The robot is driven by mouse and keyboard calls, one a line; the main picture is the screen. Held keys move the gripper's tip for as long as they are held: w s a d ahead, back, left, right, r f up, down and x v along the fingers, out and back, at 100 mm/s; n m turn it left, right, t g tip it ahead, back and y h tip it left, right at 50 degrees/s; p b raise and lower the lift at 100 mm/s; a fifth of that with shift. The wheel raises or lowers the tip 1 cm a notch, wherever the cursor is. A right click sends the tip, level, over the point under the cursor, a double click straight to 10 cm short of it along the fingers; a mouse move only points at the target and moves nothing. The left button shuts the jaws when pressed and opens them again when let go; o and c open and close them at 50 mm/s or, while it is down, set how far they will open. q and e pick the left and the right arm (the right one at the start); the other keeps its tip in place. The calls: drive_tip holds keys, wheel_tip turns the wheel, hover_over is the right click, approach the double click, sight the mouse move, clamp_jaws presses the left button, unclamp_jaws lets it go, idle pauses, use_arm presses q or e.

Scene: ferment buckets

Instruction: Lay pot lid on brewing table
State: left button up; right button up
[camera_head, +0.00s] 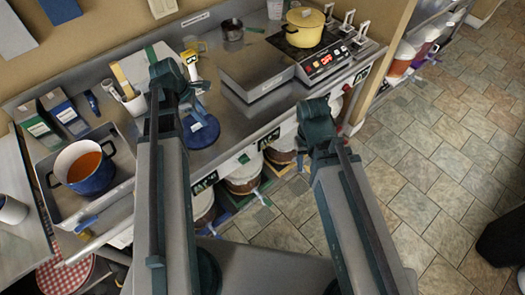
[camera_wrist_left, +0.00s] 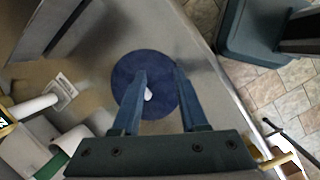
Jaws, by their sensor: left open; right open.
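The blue pot lid (camera_head: 203,133), a round disc, appears to lie flat on the steel brewing table (camera_head: 232,113). The lid also shows in the left wrist view (camera_wrist_left: 124,88), with a small white knob (camera_wrist_left: 148,94). My left gripper (camera_wrist_left: 160,72) is open above the lid, its fingers on either side of the knob's line of sight; I cannot tell if they touch it. A blue pot (camera_head: 90,178) with orange contents stands uncovered in a steel basin at the left. My right gripper (camera_head: 316,106) is open and empty, off the table's front edge.
A yellow pot (camera_head: 305,27) sits on a hotplate at the back right, beside a steel box (camera_head: 256,67). Cartons (camera_head: 36,126) stand at the left. Several buckets (camera_head: 243,178) stand under the table's front edge. Bare table shows right of the lid.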

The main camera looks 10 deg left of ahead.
use_arm(q)
drive_tip(key=s+d+m+g+y, duration=0.1)
drive_tip(key=s+d+m, duration=0.5)
drive_tip(key=d+m, duration=0.6)
drive_tip(key=s+d+m+g+y, duration=0.1)
drive_tip(key=s+d+m+y, duration=0.2)
drive_tip(key=d+m, duration=0.9)
drive_tip(key=s+m, duration=0.1)
drive_tip(key=s, duration=0.2)
drive_tip(key=shift+s+d+f, duration=0.2)
drive_tip(key=shift+d+f, duration=0.15)
drive_tip(key=shift+f, duration=0.05)
